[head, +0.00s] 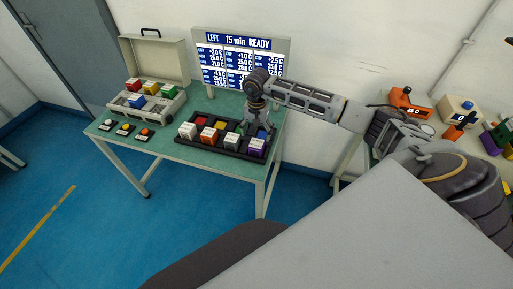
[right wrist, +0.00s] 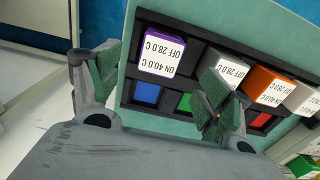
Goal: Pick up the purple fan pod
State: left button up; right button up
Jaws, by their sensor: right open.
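The purple fan pod (head: 257,148) sits at the right end of the front row of a black rack (head: 220,152) on the green table. Its top is white with printed lettering. It also shows in the right wrist view (right wrist: 154,45), labelled "ON 40.0 C OFF 28.0 C". My right gripper (head: 259,119) is above the right end of the rack, pointing down, just behind the purple pod. In the right wrist view my gripper (right wrist: 160,78) is open and empty, with the purple pod beyond the gap between its fingers. My left gripper is not in view.
White, orange and grey-green pods stand beside the purple one, with coloured squares behind them. An open case (head: 155,100) holds coloured blocks at left. A display board (head: 240,44) stands behind. Another table at right carries several coloured devices, including an orange one (head: 405,103).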

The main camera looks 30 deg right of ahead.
aim_at(256, 143)
notch_tip(256, 143, down, 2)
jog(key=shift+f, duration=0.35)
jog(key=shift+f, duration=0.15)
jog(key=shift+a+f+p, duration=0.1)
jog(key=shift+f+p, duration=0.3)
jog(key=shift+f, duration=0.2)
jog(key=shift+f+p, duration=0.4)
jog(key=shift+f, duration=1.45)
jog(key=shift+c, duration=0.4)
jog(key=c, duration=1.2)
